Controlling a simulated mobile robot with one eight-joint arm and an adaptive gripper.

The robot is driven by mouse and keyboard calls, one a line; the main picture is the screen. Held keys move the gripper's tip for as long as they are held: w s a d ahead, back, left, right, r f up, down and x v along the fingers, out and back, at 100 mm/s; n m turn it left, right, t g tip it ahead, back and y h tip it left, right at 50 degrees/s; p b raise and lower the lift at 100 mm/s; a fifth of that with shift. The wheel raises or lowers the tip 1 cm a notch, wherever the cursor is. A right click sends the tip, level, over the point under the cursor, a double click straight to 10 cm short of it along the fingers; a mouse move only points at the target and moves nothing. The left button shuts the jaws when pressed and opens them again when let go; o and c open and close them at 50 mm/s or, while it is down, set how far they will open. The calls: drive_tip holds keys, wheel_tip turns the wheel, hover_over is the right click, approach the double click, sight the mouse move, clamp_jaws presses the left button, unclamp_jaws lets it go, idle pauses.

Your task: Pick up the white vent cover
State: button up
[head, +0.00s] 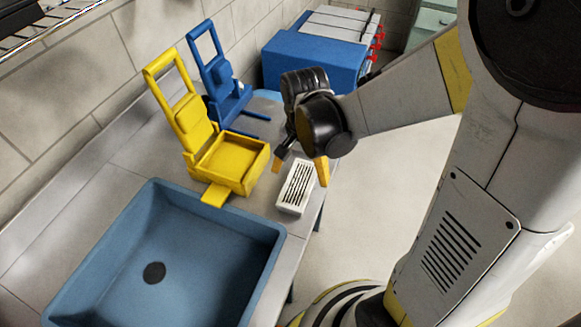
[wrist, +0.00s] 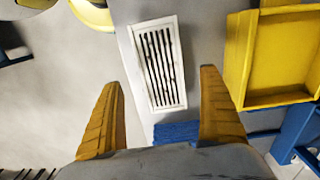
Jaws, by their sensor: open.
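The white vent cover (head: 296,187) is a rectangular grille with dark slots. It lies on the grey counter near its right edge, just right of the yellow forklift-like model. In the wrist view the vent cover (wrist: 159,63) is upper centre, slightly tilted, ahead of and between my fingers. My gripper (head: 301,170) is above the counter at the far end of the vent cover, with its yellow fingertips apart. In the wrist view my open gripper (wrist: 158,105) has nothing between its fingers. I cannot tell the exact height of the fingertips above the cover.
A yellow forklift-like model (head: 230,163) stands left of the vent cover, with a blue one (head: 222,85) behind it. A blue sink (head: 255,262) is in front. A blue box (head: 310,62) is at the back. The counter's right edge is close to the cover.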

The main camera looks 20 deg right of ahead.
sight(299, 183)
wheel_tip(299, 183, down, 5)
drive_tip(key=b, duration=0.3)
drive_tip(key=shift+w+a, duration=0.15)
drive_tip(key=shift+c, duration=0.3)
drive_tip(key=c, duration=1.4)
drive_tip(key=shift+r, duration=0.1)
wheel_tip(299, 183, up, 4)
drive_tip(key=p, duration=0.3)
drive_tip(key=s+d+r+p, duration=0.1)
drive_tip(key=s+d+r, duration=0.1)
drive_tip(key=d, duration=0.1)
drive_tip(key=s+d+r+p, duration=0.1)
drive_tip(key=s+d+r, duration=0.1)
drive_tip(key=d, duration=0.1)
drive_tip(key=s+d+r+p, duration=0.2)
drive_tip(key=d+r, duration=0.1)
drive_tip(key=d, duration=0.1)
